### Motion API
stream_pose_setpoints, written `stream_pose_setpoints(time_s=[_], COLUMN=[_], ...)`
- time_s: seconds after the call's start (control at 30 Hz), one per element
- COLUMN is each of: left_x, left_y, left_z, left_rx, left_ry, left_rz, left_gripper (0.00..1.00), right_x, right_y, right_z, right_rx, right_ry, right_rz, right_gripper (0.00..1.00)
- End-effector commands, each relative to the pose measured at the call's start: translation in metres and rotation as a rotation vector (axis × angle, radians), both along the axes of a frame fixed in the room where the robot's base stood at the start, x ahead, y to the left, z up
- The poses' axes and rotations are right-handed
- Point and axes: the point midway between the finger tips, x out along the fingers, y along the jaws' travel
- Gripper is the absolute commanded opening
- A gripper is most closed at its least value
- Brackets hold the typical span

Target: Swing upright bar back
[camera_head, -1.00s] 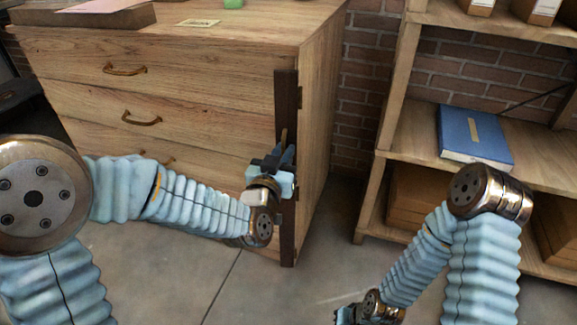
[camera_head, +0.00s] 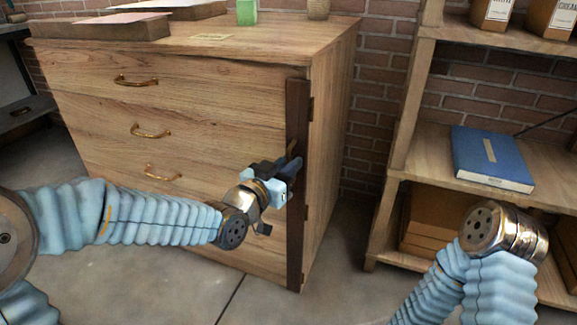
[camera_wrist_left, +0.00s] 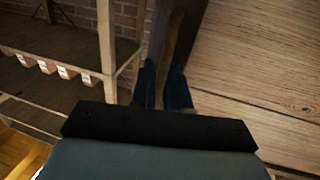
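The upright bar (camera_head: 297,215) is a long dark brown strip standing along the right front edge of the wooden cabinet. A thin brass-brown handle (camera_wrist_left: 173,45) sits on it. My left gripper (camera_head: 290,168) is at the bar's upper half, coming from the left. In the left wrist view its two dark fingers (camera_wrist_left: 162,88) lie close together on either side of the handle, and appear shut on it. The bar looks flat along the cabinet edge in the head view. The gripper covers part of the bar and handle. My right gripper is out of view; only its arm shows at lower right.
The cabinet (camera_head: 210,85) has several drawers with brass pulls (camera_head: 150,132). A green cup (camera_head: 247,12) and flat boxes stand on top. A wooden shelf unit (camera_head: 400,130) with a blue binder (camera_head: 492,155) stands to the right. Floor is open between them.

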Motion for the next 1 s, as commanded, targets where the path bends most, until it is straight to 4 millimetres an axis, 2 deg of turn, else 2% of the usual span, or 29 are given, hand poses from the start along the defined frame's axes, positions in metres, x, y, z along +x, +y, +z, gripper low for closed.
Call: stream_pose_setpoints(time_s=[0.03, 0.1, 0.47, 0.67, 0.9, 1.0], left_x=[0.001, 0.001, -0.005, -0.038, -0.095, -0.104], left_y=[0.001, 0.001, 0.004, 0.024, 0.057, 0.062], left_z=[0.001, 0.001, 0.001, 0.001, 0.000, -0.006], left_rx=[-0.001, -0.001, -0.002, -0.002, -0.001, -0.003], left_ry=[-0.002, -0.002, -0.003, -0.005, -0.005, -0.009], left_rz=[0.004, 0.003, 0.003, 0.005, 0.006, 0.002], left_gripper=[0.21, 0.29, 0.29, 0.29, 0.29, 0.29], right_x=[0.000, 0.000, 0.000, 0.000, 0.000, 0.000], right_y=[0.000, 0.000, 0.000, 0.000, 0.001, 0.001], right_z=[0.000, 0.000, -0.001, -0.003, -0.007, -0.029], right_rx=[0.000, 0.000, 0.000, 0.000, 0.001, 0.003], right_ry=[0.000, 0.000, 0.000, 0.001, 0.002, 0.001], right_rz=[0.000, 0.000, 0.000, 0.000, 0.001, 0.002], right_gripper=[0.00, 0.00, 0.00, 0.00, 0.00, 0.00])
